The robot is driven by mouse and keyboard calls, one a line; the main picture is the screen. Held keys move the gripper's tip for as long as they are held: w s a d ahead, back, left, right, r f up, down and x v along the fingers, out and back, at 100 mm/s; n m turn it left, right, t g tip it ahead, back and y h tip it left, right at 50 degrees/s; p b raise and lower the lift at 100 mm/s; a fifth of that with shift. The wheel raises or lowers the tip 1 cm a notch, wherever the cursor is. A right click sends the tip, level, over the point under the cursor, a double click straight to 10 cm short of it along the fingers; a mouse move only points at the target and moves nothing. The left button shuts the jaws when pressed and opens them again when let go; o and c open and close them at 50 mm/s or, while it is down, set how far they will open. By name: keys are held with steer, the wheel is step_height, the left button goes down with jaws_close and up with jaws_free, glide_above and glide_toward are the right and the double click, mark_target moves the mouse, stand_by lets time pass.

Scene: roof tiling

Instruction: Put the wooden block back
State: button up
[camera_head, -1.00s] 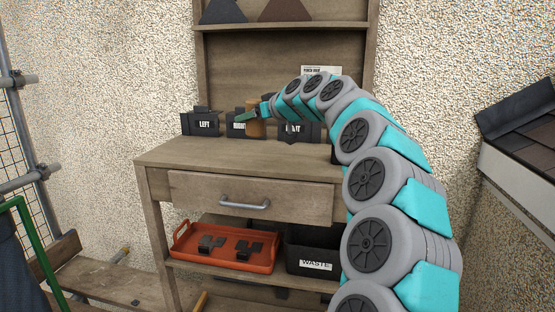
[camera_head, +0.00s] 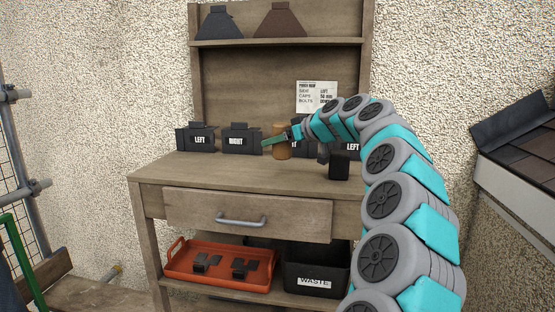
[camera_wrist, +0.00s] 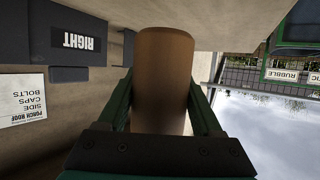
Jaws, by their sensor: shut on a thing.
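The wooden block (camera_head: 282,150) is a brown, rounded upright piece. It is at the bench top in the head view, in front of the row of dark boxes. In the wrist view the block (camera_wrist: 163,75) fills the middle, between two green fingers. My gripper (camera_head: 280,140) is shut on it. The wrist view shows my gripper (camera_wrist: 163,110) with a finger on each side of the block. I cannot tell whether the block's base touches the bench top (camera_head: 215,170).
Dark boxes marked LEFT (camera_head: 196,140) and RIGHT (camera_head: 241,140) stand at the back, with more partly hidden behind my arm. A small black block (camera_head: 339,166) lies right of the gripper. Below are a drawer, an orange tray (camera_head: 177,265) and a WASTE bin (camera_head: 313,283).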

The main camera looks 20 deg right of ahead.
mark_target(278, 157)
steer(key=shift+f, duration=2.45)
steer(key=o, duration=1.4)
steer(key=b+v, duration=0.1)
steer(key=v, duration=1.1)
